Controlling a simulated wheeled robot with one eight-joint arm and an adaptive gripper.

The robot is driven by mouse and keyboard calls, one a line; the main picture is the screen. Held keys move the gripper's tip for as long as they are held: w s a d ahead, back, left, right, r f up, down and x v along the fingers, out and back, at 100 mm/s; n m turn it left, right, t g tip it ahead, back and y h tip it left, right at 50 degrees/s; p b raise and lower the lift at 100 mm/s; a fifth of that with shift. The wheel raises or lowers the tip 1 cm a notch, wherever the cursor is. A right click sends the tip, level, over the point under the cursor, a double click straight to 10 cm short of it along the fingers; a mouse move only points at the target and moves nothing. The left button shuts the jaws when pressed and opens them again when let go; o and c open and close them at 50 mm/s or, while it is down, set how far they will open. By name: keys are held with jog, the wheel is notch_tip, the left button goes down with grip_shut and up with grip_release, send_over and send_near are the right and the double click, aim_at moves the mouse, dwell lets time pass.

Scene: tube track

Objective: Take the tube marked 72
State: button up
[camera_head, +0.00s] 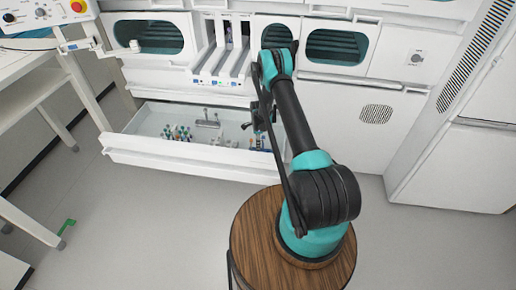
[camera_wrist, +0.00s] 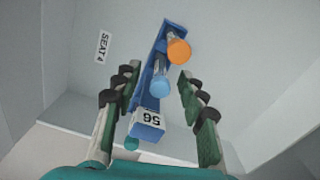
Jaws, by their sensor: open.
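In the wrist view, my gripper (camera_wrist: 158,85) is open, its two green fingers with dark round pads on either side of a narrow blue holder. The blue holder (camera_wrist: 148,122) carries a white tag that seems to read 56. An orange-capped tube (camera_wrist: 179,50) and a light-blue-capped tube (camera_wrist: 160,86) stand along it. I see no contact with the fingers. No tag reading 72 is legible in either view. In the head view, my gripper (camera_head: 262,118) is over the right part of an open drawer; its fingers are too small to tell apart.
The open white drawer (camera_head: 190,157) holds a cluster of small tubes (camera_head: 176,132) left of centre and more small items towards the right. A SEAT 4 label (camera_wrist: 103,47) marks the surface beside the blue holder. White vertical channels (camera_head: 222,68) rise behind the drawer.

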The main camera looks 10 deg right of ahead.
jog(key=shift+c, duration=0.4)
grip_shut()
jog(key=shift+r, duration=0.1)
notch_tip(320, 180, up, 18)
dwell(0.7)
